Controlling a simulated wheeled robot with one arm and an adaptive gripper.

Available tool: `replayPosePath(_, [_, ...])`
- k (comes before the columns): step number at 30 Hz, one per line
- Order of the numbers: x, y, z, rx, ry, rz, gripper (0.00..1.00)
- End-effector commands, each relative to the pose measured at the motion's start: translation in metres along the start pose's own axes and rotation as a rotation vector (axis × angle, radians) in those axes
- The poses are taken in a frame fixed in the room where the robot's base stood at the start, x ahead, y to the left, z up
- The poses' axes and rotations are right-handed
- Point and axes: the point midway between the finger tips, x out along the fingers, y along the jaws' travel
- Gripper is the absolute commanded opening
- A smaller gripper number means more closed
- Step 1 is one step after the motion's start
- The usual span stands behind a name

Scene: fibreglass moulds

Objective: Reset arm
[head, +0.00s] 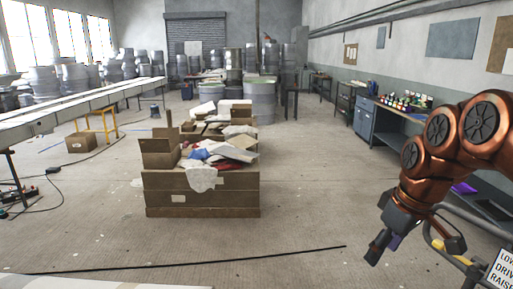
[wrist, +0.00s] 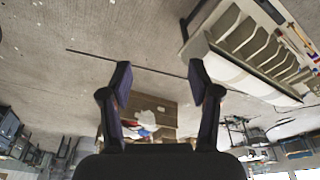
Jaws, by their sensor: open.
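My arm, copper-coloured, reaches in from the right side of the head view and bends down. My gripper (head: 412,246) hangs at its end above the floor at the lower right. In the wrist view my gripper (wrist: 160,85) has its two dark fingers spread apart. Nothing is between the fingertips, and the floor shows behind them. The gripper is clear of the objects around it, though its exact height above the floor cannot be told.
A wooden crate (head: 200,198) full of scraps stands mid-floor. A long white table (head: 80,100) runs along the left. A blue cabinet (head: 364,119) and workbench stand at right. A dark cable (head: 200,264) lies on the floor. Open floor (head: 310,190) lies right of the crate.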

Motion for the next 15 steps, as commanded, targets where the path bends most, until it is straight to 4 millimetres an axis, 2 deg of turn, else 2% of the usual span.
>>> replayPosePath(1, [0.007, -0.02, 0.006, 0.013, -0.024, -0.008, 0.62])
replayPosePath(6, [0.034, -0.076, 0.036, 0.103, -0.112, -0.029, 0.62])
replayPosePath(11, [0.059, -0.12, 0.074, 0.213, -0.196, -0.027, 0.62])
replayPosePath(15, [0.08, -0.152, 0.115, 0.325, -0.273, -0.018, 0.62])
